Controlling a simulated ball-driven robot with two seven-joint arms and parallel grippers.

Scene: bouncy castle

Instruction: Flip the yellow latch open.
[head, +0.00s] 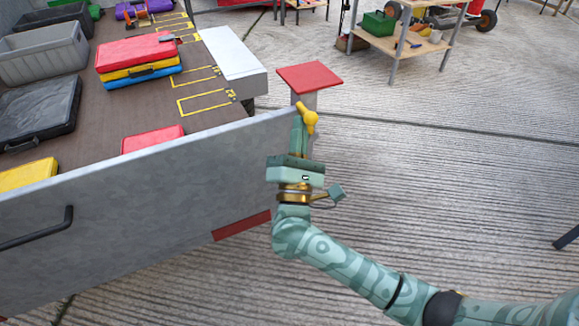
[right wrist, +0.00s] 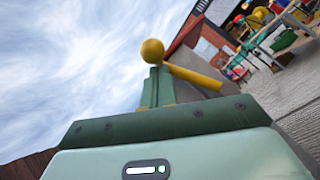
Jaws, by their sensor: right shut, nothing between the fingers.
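The yellow latch (head: 310,119) sits at the top right corner of a grey panel (head: 150,195), beside a post with a red top. In the right wrist view it shows as a yellow bar (right wrist: 195,78) slanting down to the right, with a round yellow knob (right wrist: 152,51) at its upper left. My right gripper (head: 299,121) is shut and empty, pointing up at the latch. Its fingertips (right wrist: 156,72) are just below the knob in the wrist view; I cannot tell whether they touch it. My left gripper is out of view.
Behind the panel is a brown bed with a grey crate (head: 43,52), a black case (head: 38,112) and stacked coloured cases (head: 138,57). A red-topped post (head: 309,77) stands just beyond the latch. A shelf (head: 410,40) stands farther back.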

